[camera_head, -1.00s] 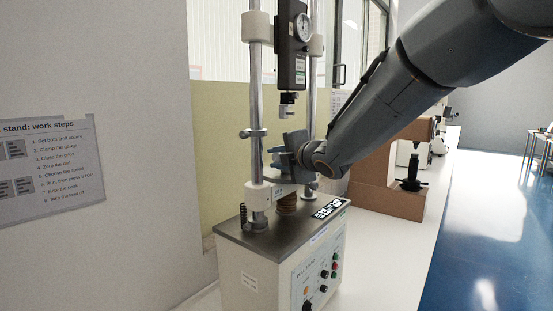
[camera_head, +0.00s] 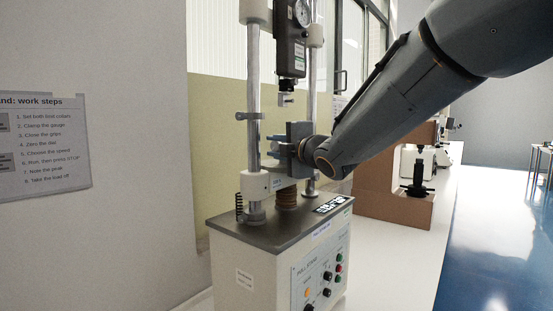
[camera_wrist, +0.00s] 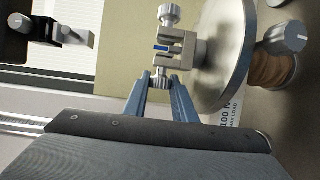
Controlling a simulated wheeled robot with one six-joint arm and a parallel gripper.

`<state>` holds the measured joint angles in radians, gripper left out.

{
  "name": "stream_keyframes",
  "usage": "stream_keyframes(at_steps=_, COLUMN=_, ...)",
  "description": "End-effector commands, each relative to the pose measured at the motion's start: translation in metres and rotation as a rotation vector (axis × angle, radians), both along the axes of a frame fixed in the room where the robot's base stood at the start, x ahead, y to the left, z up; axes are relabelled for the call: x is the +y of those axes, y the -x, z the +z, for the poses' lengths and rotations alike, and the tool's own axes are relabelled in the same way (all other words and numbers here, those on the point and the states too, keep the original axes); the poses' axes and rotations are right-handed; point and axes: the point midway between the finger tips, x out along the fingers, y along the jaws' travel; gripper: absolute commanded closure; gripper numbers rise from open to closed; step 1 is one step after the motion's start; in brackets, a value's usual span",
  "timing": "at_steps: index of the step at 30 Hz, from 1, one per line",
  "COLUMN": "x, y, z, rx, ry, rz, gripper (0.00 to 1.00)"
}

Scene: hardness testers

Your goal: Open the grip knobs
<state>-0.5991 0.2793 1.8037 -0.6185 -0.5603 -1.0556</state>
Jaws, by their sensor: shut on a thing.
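My gripper (camera_wrist: 161,88) has its two blue fingers on a small ribbed metal grip knob (camera_wrist: 160,81) of the lower grip (camera_wrist: 176,47). A second knob (camera_wrist: 168,14) sticks out on the opposite side of that grip, clear of the fingers. A blue strip shows between the grip's jaws. The grip sits on a round metal plate (camera_wrist: 238,50). In the head view my gripper (camera_head: 290,143) is between the stand's columns and hides the lower grip. The upper grip (camera_head: 286,99) hangs below the gauge (camera_head: 291,45), apart from my gripper.
The pull stand (camera_head: 252,275) has two upright columns (camera_head: 253,85) close beside my gripper. A collar (camera_head: 249,116) sits on the near column. Another knob (camera_wrist: 285,38) shows at the right of the wrist view. A brown stand (camera_head: 400,205) is farther along the bench.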

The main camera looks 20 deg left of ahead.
Motion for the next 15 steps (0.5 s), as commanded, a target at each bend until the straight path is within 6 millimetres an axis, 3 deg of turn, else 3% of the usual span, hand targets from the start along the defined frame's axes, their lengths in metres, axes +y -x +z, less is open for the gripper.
stream_keyframes(at_steps=15, x=0.0004, y=-0.0008, z=-0.0022, rx=-0.037, ry=-0.125, rz=0.001, gripper=0.98)
